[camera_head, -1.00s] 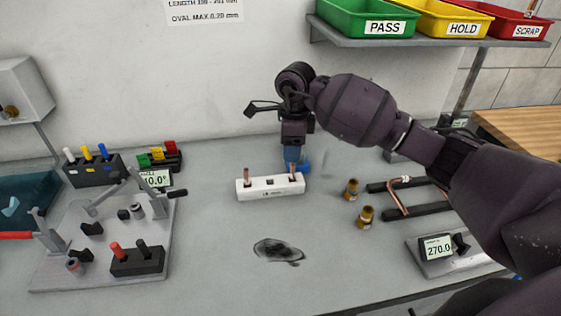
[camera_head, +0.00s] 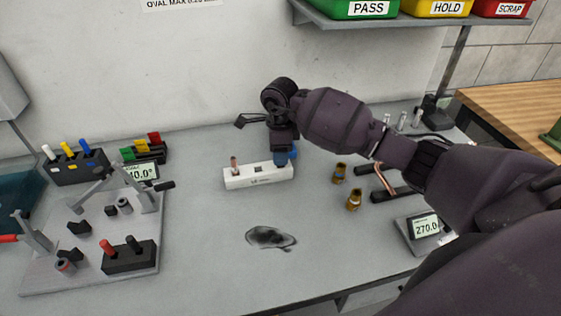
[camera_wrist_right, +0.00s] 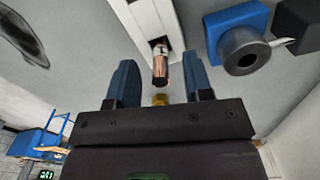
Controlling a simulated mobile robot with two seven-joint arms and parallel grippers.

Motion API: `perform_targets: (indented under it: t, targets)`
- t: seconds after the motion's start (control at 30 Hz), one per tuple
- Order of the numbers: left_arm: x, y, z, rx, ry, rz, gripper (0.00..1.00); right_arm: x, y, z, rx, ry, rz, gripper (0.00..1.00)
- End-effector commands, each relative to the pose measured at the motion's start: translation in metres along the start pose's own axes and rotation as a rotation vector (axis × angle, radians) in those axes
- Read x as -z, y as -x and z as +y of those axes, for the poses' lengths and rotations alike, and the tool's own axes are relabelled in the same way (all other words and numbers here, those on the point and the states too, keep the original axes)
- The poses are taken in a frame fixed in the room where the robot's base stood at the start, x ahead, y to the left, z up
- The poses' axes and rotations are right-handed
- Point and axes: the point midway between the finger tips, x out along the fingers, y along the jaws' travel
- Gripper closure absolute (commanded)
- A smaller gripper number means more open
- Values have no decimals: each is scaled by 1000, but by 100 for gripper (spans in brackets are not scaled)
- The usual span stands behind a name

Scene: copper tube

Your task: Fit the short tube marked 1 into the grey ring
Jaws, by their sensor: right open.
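A white block (camera_head: 258,178) stands mid-table with a short copper tube (camera_head: 234,166) upright at its left end. My right gripper (camera_head: 281,158) is at the block's right end and hides the tube there. My left gripper is out of view.
Two brass fittings (camera_head: 354,200) stand right of the block, near a rack and a 270.0 display (camera_head: 425,226). A plate with levers (camera_head: 90,245) fills the left. Bins (camera_head: 370,8) are on a shelf above.

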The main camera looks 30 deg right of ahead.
Motion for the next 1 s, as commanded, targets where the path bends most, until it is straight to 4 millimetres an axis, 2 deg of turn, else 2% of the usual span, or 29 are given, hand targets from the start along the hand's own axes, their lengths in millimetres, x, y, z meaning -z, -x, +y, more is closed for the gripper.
perform_targets:
  t: [0.1,0.2,0.47,0.77,1.0]
  targets:
    - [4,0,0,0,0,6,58,0,-15,0,-3,-1,-1,54]
    - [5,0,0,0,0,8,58,0,-22,0,-1,0,-1,54]
    - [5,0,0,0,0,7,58,0,-24,0,0,0,0,54]
    - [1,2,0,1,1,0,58,0,-23,0,0,0,0,98]
    - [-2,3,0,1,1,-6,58,0,-23,0,1,0,0,100]
